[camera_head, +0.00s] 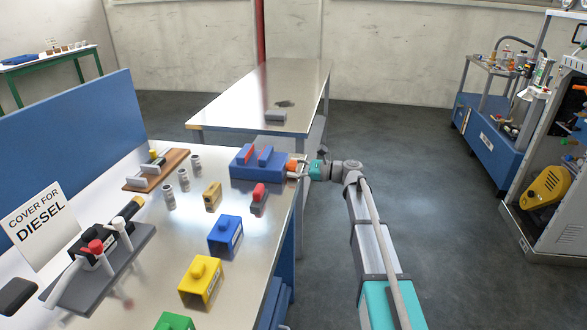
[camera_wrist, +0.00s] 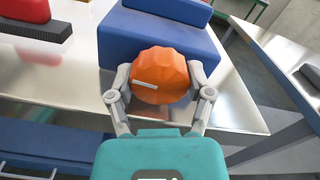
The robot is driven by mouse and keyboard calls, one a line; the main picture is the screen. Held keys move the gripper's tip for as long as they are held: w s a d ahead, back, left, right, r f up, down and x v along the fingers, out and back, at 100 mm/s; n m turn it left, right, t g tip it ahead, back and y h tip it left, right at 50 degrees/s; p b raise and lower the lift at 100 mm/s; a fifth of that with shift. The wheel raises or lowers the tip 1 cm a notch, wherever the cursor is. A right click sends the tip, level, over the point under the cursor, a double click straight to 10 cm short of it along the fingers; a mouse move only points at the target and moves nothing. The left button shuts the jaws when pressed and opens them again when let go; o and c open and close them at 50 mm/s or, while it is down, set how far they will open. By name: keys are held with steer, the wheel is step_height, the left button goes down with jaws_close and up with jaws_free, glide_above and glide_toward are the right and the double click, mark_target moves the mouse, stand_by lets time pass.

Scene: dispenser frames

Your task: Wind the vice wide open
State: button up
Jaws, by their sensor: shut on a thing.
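The vice (camera_head: 256,165) is a blue block with red jaws on the far right part of the workbench. A gap shows between its two red jaws (camera_head: 257,155). Its orange faceted knob (camera_wrist: 160,75) is on the end facing me; a white mark shows on the knob in the wrist view. The blue vice body also shows behind the knob in the wrist view (camera_wrist: 130,38). My gripper (camera_head: 297,168) reaches in from the right of the bench. Its two fingers are closed around the knob's sides, also seen in the wrist view (camera_wrist: 160,88).
On the workbench (camera_head: 160,235) stand a red-topped grey block (camera_head: 258,195), a blue box (camera_head: 225,235), a yellow box (camera_head: 201,282) and several grey cylinders. A second metal table (camera_head: 265,90) is behind. Open floor lies to the right.

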steer(key=shift+n, duration=0.7)
steer(key=o, duration=1.1)
steer(key=shift+o, duration=0.2)
steer(key=s+d, duration=0.2)
steer(key=d, duration=0.9)
steer(key=shift+s+d, duration=0.15)
steer(key=shift+d, duration=0.2)
